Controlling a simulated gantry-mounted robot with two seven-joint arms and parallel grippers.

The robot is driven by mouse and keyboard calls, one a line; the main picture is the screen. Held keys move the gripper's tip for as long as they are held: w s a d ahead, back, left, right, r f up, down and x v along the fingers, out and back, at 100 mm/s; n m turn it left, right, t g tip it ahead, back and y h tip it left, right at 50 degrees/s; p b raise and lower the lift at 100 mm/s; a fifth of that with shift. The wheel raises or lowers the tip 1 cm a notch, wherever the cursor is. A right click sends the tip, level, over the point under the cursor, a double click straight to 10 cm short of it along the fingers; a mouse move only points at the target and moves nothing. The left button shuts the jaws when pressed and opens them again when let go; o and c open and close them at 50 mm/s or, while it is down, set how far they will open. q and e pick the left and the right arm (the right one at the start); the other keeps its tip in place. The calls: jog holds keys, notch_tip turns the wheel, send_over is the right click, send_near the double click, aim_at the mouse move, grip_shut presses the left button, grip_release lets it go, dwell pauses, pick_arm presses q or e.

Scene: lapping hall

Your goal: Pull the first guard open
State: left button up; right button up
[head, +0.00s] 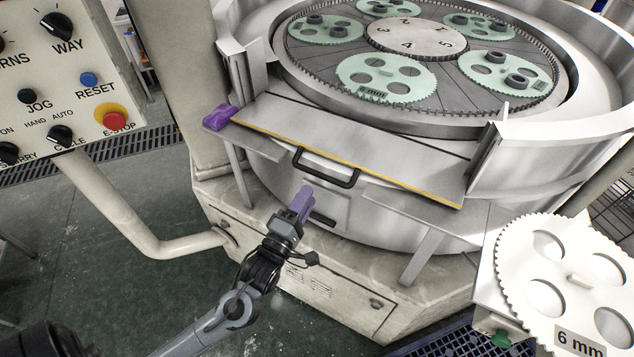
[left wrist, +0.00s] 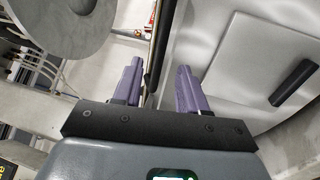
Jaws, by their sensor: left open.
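The first guard (head: 350,140) is a grey panel with a yellow front edge, spanning the gap in the machine's round wall. A black bar handle (head: 327,167) is fixed at its front. My left gripper (head: 306,196) has purple fingers and is just below and in front of the handle, open and empty. In the left wrist view, the open gripper (left wrist: 158,85) has the black handle (left wrist: 158,50) showing edge-on between its fingers; whether the fingertips reach around it I cannot tell. My right gripper is not in view.
A purple block (head: 220,117) sits at the guard's left end. A smaller black handle (head: 322,217) is below on the machine. The control panel (head: 65,75) stands at left, a white 6 mm gear plate (head: 575,280) at right. Green gears (head: 387,77) lie inside.

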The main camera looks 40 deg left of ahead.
aim_at(320, 177)
pick_arm(q)
jog(key=shift+x, duration=2.95)
grip_shut()
